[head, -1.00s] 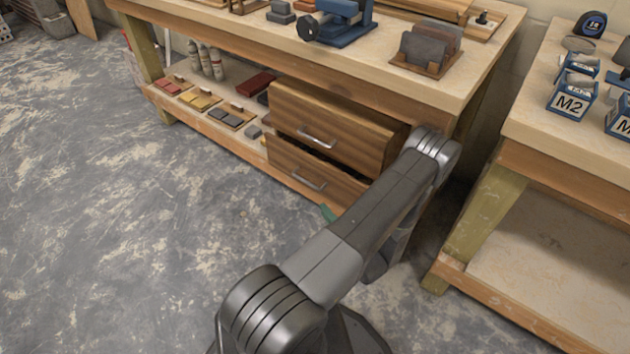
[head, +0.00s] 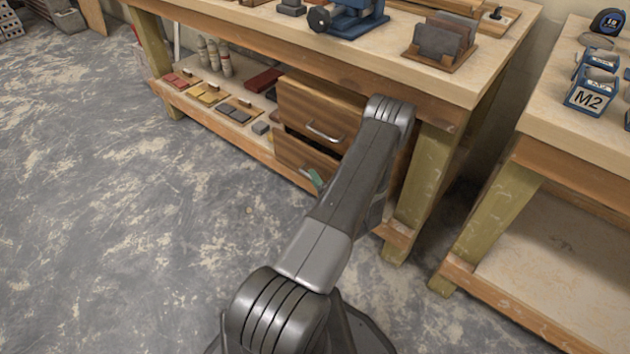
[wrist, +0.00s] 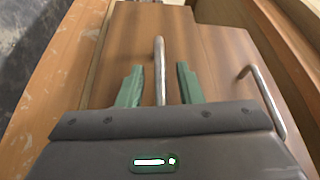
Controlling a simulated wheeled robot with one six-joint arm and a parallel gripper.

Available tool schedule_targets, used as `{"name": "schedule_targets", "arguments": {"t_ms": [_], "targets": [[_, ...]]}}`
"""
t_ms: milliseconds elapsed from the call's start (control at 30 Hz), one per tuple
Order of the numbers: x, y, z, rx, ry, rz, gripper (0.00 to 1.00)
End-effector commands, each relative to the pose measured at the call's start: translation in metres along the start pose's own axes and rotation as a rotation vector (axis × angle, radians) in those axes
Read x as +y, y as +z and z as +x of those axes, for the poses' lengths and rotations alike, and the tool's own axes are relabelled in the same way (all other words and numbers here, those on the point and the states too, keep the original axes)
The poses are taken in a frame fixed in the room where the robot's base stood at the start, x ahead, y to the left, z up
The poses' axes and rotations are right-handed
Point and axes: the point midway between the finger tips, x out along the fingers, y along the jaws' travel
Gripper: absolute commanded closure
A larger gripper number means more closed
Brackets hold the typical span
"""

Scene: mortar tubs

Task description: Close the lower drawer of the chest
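The wooden chest stands on the low shelf under the workbench, partly hidden by my arm. Its upper drawer (head: 300,105) has a metal bar handle (head: 325,133). The lower drawer (head: 291,152) is below, with a dark gap along its top edge, so it looks slightly out. My gripper (head: 315,178) is at the lower drawer's front, mostly hidden behind my arm. In the wrist view, the green fingers of my gripper (wrist: 160,87) are apart, one on each side of the lower drawer's handle (wrist: 160,65), with gaps showing. The upper handle (wrist: 265,100) is to the right.
The bench leg (head: 420,185) stands close to the right of my arm. Trays of coloured blocks (head: 208,93) and several bottles (head: 213,57) are on the shelf left of the chest. A second bench (head: 575,130) is at the right.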

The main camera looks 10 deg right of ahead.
Motion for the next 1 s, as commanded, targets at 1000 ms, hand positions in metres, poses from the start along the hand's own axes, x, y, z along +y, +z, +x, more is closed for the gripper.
{"name": "schedule_targets", "arguments": {"t_ms": [1000], "targets": [[0.01, -0.033, 0.018, -0.001, -0.002, -0.005, 1.0]]}}
